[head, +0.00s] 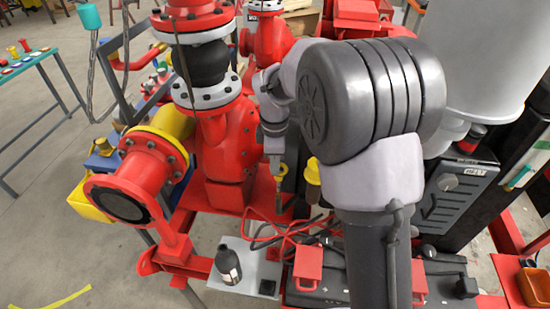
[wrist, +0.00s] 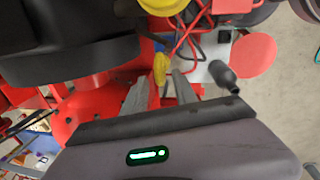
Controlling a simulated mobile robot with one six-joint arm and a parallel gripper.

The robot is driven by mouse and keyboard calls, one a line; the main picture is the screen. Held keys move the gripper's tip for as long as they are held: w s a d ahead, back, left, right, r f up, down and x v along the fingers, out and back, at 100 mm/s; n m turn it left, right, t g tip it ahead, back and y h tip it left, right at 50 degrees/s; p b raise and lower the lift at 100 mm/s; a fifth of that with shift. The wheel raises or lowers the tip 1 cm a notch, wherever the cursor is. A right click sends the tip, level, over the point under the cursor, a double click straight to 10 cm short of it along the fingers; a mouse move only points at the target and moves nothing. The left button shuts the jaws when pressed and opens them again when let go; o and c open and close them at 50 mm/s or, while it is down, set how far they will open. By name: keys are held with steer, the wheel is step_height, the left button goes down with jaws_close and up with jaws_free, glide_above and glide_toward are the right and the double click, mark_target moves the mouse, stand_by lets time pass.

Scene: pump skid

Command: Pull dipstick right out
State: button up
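The dipstick shows in the wrist view as a small yellow handle (wrist: 160,68), just ahead of and between my fingertips. Its rod is hidden, and I cannot tell how far in it sits. My gripper (wrist: 164,78) is open, with one grey finger on each side of the handle and a gap visible at the sides. The handle is too small there to make out clearly.
A larger yellow cap (head: 313,172) stands right of my gripper. Red cables (head: 290,232) run below it. A dark bottle (head: 228,265) stands on a grey box in front. The red flanged pipe (head: 135,190) is at left, and a grey louvred box (head: 455,195) at right.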

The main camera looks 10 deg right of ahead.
step_height(320, 180, up, 17)
steer(key=s+p, duration=0.2)
steer(key=p, duration=0.3)
steer(key=shift+s+a+p, duration=0.15)
steer(key=shift+a+p, duration=0.15)
steer(key=shift+r, duration=0.1)
steer(key=s+f+m+t+b, duration=0.1)
steer(key=s+f+m+b, duration=0.2)
steer(key=s+m, duration=0.3)
steer(key=s+a+f+m+t+y+b, duration=0.1)
steer(key=s+f+m+b, duration=0.3)
steer(key=s+m, duration=0.3)
steer(key=s+a+f+m+t+y+b, duration=0.1)
steer(key=s+f+m+b, duration=0.3)
steer(key=s, duration=0.9)
steer(key=shift+a+f+m+t+b, duration=0.25)
steer(key=shift+m+t+b, duration=0.35)
steer(key=shift+m+b, duration=0.55)
